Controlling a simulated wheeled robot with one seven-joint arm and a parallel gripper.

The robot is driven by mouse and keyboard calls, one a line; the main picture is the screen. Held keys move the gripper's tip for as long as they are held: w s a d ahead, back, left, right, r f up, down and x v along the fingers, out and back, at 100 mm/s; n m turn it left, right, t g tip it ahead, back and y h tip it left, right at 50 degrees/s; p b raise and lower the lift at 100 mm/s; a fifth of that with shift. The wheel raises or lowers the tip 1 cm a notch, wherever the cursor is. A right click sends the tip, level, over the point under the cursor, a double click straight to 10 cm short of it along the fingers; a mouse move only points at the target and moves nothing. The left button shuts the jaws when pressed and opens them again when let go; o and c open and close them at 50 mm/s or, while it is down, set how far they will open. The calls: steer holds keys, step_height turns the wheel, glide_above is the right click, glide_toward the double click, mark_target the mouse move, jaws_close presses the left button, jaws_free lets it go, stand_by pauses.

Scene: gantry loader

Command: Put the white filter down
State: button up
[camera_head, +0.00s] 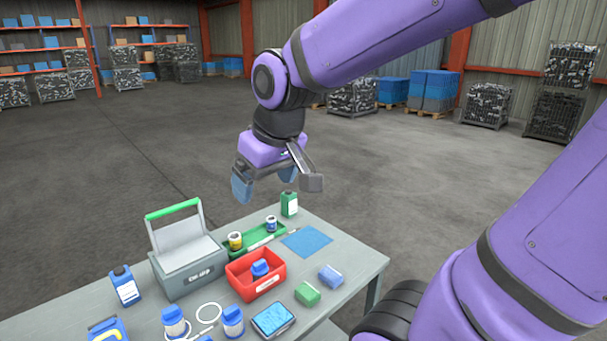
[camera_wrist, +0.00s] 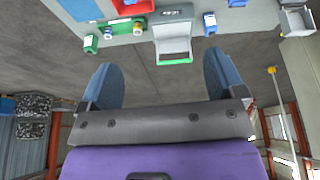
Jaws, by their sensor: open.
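My gripper (camera_head: 265,181) is open and empty, held in the air above the far side of the table. In the wrist view its two blue fingers (camera_wrist: 158,75) are wide apart with only floor between them. No plain white filter stands out. Two white cylinders with blue tops, the left one (camera_head: 174,323) and the right one (camera_head: 232,321), stand at the table's near side, far from my gripper. A small blue-and-white can (camera_head: 271,223) stands in the green tray (camera_head: 279,237). I cannot tell which of these is the white filter.
The grey table (camera_head: 350,262) holds a red bin (camera_head: 258,285) with a blue item, a grey toolbox (camera_head: 188,270) with its green-handled lid raised, a blue mat (camera_head: 307,241), a green bottle (camera_head: 289,204), and green and blue blocks. The table's right end is bare.

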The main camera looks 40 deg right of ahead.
steer(key=s+r+t, duration=0.1)
steer(key=s+r, duration=0.2)
steer(key=s, duration=0.5)
steer(key=shift+s+d+r+m, duration=0.2)
steer(key=shift+d+r+m, duration=0.1)
steer(key=shift+m, duration=0.1)
steer(key=shift+s, duration=0.25)
steer(key=shift+c, duration=1.2)
steer(key=g, duration=0.5)
glide_above(230, 309)
step_height(230, 309, down, 37)
step_height(230, 309, down, 6)
steer(key=shift+a+r, duration=0.1)
steer(key=shift+s+f, duration=0.1)
steer(key=shift+f, duration=2.85)
